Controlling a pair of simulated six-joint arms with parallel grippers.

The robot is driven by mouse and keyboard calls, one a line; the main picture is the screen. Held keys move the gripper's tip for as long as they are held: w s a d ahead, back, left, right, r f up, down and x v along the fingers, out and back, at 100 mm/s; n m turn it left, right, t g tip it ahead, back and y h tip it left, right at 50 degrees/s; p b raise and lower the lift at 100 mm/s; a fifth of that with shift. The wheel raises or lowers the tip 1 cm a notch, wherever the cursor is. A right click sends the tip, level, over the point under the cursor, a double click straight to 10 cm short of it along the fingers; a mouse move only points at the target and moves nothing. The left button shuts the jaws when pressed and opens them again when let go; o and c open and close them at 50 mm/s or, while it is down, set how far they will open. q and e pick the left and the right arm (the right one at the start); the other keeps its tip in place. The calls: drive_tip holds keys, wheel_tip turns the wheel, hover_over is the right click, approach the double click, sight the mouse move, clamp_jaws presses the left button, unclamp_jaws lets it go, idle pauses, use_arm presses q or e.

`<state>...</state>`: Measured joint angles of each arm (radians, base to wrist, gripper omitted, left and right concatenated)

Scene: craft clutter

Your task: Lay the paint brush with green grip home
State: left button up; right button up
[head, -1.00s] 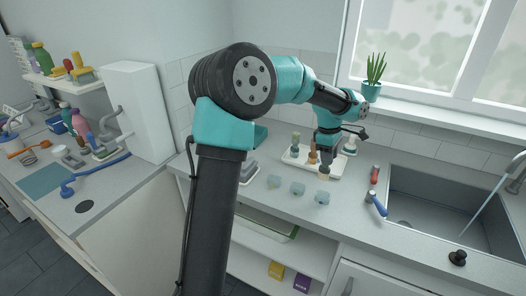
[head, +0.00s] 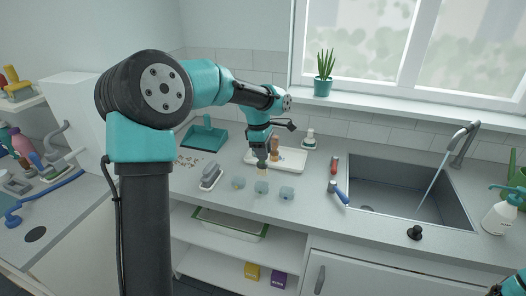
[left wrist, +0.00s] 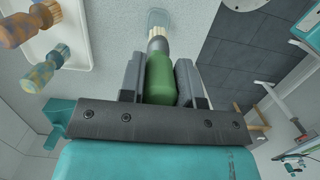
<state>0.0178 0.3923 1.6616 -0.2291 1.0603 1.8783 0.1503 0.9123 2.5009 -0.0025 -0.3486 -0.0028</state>
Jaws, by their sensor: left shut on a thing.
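My left gripper (head: 262,151) is shut on the green grip of the paint brush (left wrist: 160,79). The brush points bristles down, its pale tip (head: 262,166) just above or behind the middle of three small pale blue blocks (head: 261,187). In the left wrist view a pale blue block (left wrist: 158,17) lies just beyond the bristles; I cannot tell whether they touch. The other blocks stand to the left (head: 238,182) and right (head: 286,193). A teal and dark part of my right arm shows at the bottom right corner; its jaws are not clear.
A white tray (head: 292,160) holding brushes stands behind the left gripper. A grey-handled brush (head: 211,176) and teal dustpan (head: 204,135) are left. A blue-handled tool (head: 337,192) and red-handled tool (head: 335,164) lie by the sink (head: 385,180). The counter before the blocks is clear.

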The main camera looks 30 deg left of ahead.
sight(264, 162)
use_arm(q)
drive_tip(key=shift+f, duration=2.2)
drive_tip(key=shift+f, duration=0.25)
drive_tip(key=shift+f, duration=0.65)
drive_tip(key=shift+f, duration=0.9)
drive_tip(key=o, duration=1)
drive_tip(key=shift+r, duration=0.1)
drive_tip(key=a+r, duration=0.1)
drive_tip(key=r, duration=1)
drive_tip(key=a+r, duration=0.1)
drive_tip(key=r, duration=0.5)
drive_tip(key=shift+s+a, duration=0.3)
drive_tip(key=shift+a, duration=0.05)
